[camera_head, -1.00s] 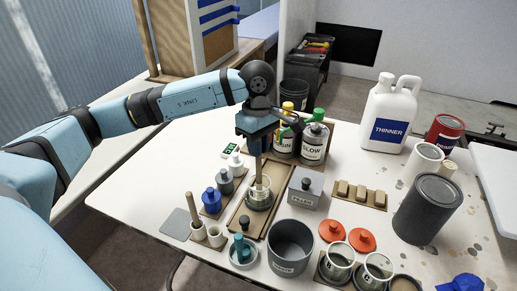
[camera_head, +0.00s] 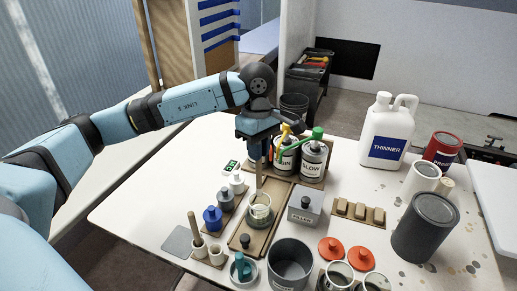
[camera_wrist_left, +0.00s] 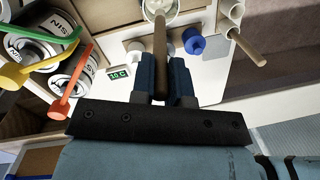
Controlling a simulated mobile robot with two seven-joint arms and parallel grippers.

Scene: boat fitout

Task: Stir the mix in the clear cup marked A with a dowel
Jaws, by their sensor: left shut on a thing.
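The clear cup (camera_head: 260,211) stands on a wooden tray in the middle of the table; I cannot read a mark on it. My left gripper (camera_head: 258,157) is above the cup, shut on a wooden dowel (camera_head: 259,180) that points down. The dowel's lower end is at the cup's mouth; I cannot tell how deep it reaches. In the left wrist view the dowel (camera_wrist_left: 160,47) runs from between the fingers to the cup (camera_wrist_left: 160,8), which is cut off by the frame's top edge. My right gripper is not in view.
Small bottles and another upright dowel (camera_head: 195,228) are left. A thinner jug (camera_head: 388,135) stands back right.

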